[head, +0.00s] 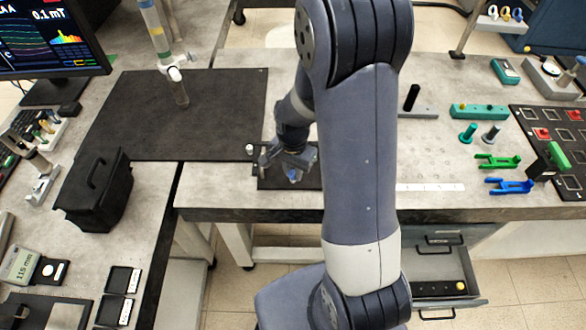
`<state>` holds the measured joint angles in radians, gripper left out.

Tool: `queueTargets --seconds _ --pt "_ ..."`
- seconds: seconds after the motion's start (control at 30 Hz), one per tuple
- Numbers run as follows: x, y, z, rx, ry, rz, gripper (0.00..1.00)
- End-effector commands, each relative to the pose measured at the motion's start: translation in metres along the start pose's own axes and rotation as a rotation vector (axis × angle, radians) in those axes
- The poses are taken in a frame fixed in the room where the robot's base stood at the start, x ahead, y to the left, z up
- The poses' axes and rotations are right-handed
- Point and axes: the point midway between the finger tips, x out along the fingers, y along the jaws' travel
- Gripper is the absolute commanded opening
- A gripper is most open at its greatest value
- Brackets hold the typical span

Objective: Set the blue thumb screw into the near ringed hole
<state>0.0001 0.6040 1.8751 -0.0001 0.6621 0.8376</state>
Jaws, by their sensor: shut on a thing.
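My gripper (288,160) is low over a small dark plate (268,183) near the front edge of the bench, left of my arm. It is shut on the blue thumb screw (294,175), which shows as a small blue spot below the fingers. I cannot tell whether the screw touches the plate. The ringed holes cannot be made out; my gripper and arm cover part of the plate.
A large black mat (195,110) lies left of my gripper, with a post-like instrument (178,85) over it. A black case (95,188) stands at the left. Green (498,161) and blue (510,186) brackets lie at the right. A drawer (443,285) stands open below the bench.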

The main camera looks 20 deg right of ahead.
Motion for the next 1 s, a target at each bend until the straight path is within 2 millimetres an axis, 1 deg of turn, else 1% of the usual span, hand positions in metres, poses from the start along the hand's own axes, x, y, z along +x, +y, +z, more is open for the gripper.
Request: queueTargets --seconds 0.6,1.0 --pt "0.012 0.000 0.000 0.000 0.000 0.000 0.00" --pt "0.013 0.000 0.000 0.000 0.000 0.000 0.00"
